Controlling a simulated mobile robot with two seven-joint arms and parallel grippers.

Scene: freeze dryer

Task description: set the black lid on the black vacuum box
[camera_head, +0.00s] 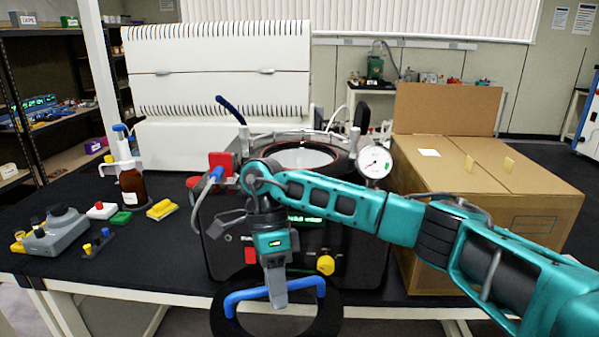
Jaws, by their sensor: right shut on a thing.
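The black vacuum box (225,255) stands on the dark table in the middle of the view. Its round opening (303,157) shows on top, with a black rim and a pale inside. The black lid (222,318), a ring with a blue handle (245,296), is in front of the box, low in the view and partly cut off by the bottom edge. My right gripper (277,299) points down and is shut on the lid's blue handle. My right arm crosses in front of the box and hides part of its front. My left gripper is not in view.
A pressure gauge (374,162) stands up at the box's right, and a red fitting (222,164) at its left. A brown bottle (132,188) and small items are on the left table.

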